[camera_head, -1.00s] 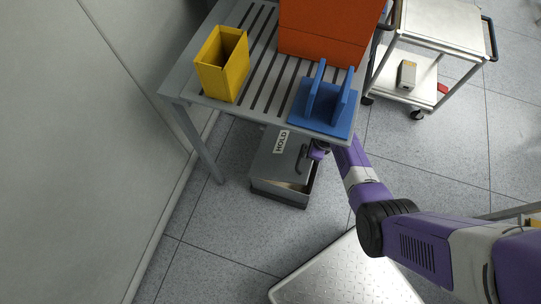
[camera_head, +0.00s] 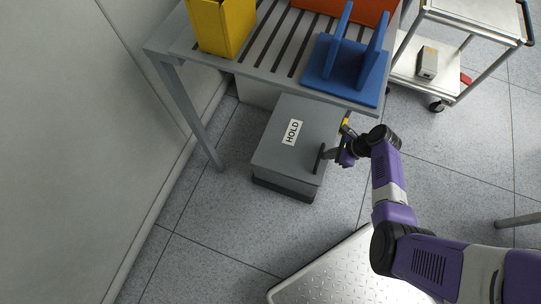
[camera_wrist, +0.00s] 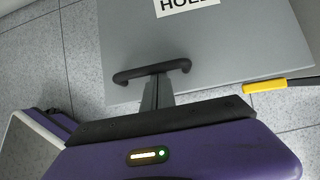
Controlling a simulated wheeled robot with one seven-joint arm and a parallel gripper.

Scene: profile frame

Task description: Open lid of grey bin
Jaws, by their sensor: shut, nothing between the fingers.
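The grey bin (camera_head: 285,172) stands on the floor, partly under the slatted table, with a dark band at its base. Its lid (camera_head: 300,112) carries a white "HOLD" label and looks down flat, with no gap visible. The dark bar handle (camera_head: 319,160) is at the lid's right edge. My gripper (camera_head: 330,154) is at this handle, coming from the right. In the wrist view, the shut, empty fingers (camera_wrist: 156,88) reach the middle of the handle (camera_wrist: 130,76), with their tips partly hidden by it. I cannot tell whether they touch it.
The grey slatted table (camera_head: 215,57) overhangs the bin's back and bears a yellow box (camera_head: 222,28), a blue fixture (camera_head: 345,72) and an orange box (camera_head: 375,10). A trolley (camera_head: 470,30) stands at upper right.

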